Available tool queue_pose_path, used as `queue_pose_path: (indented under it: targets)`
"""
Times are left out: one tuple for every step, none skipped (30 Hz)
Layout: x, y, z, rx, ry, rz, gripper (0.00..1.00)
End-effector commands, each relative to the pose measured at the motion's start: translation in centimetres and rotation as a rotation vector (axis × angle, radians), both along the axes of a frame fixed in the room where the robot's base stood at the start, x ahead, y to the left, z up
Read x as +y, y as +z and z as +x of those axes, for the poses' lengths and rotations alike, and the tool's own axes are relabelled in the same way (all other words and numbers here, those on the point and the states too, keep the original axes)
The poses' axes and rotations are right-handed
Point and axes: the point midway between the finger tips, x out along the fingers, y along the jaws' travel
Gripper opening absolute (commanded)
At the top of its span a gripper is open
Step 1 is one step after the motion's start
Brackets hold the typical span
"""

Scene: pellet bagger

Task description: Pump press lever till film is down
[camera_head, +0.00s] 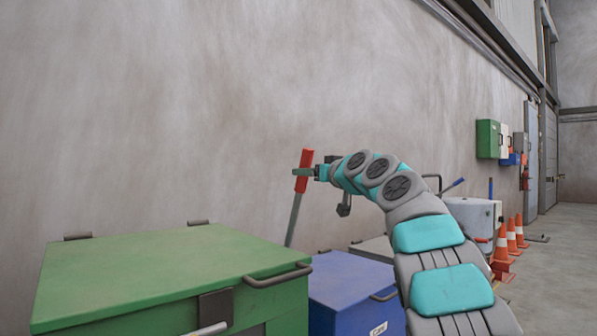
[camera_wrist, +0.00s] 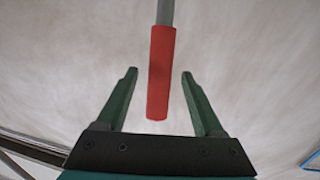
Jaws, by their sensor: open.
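The press lever has a grey rod (camera_head: 294,220) and a red grip (camera_head: 305,166). It stands tilted, with its lower end hidden behind the green and blue boxes. My gripper (camera_head: 304,172) is at the red grip. In the wrist view the red grip (camera_wrist: 160,72) lies between the two green fingers of my gripper (camera_wrist: 158,74), with a gap on both sides. The jaws are open and do not hold it. The film and the press body cannot be made out.
A green lidded box (camera_head: 160,275) with handles stands at the front left, and a blue box (camera_head: 345,285) beside it. Orange cones (camera_head: 502,245) and a white cabinet (camera_head: 472,215) stand to the right. A bare wall (camera_head: 180,110) is behind. Floor is clear at far right.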

Motion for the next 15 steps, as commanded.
queue_pose_path:
  targets:
    - [0.3, 0.3, 0.7, 0.000, 0.000, -0.001, 0.69]
    - [0.5, 0.3, 1.0, 0.000, 0.001, -0.001, 0.69]
    - [0.8, 0.5, 1.5, 0.001, 0.001, -0.002, 0.69]
    - [0.9, 0.5, 1.9, 0.001, 0.000, -0.002, 0.69]
    - [1.1, 0.5, 2.3, 0.001, 0.000, 0.000, 0.69]
    - [1.3, 0.4, 2.8, 0.001, -0.001, 0.000, 0.69]
    - [1.4, 0.4, 3.1, 0.001, -0.001, 0.000, 0.69]
    - [1.6, 0.4, 3.4, 0.001, -0.001, 0.002, 0.69]
    - [1.8, 0.5, 3.8, 0.000, -0.001, 0.001, 0.69]
    - [1.9, 0.5, 4.1, 0.000, -0.001, 0.001, 0.69]
    - [2.0, 0.5, 4.3, -0.001, -0.001, 0.000, 0.69]
    - [2.2, 0.5, 4.6, -0.001, -0.001, 0.000, 0.69]
    - [2.3, 0.4, 4.8, -0.001, -0.001, 0.000, 0.69]
    - [2.4, 0.4, 4.9, -0.002, -0.001, -0.001, 0.69]
    - [2.5, 0.3, 5.1, 0.000, -0.001, -0.001, 0.69]
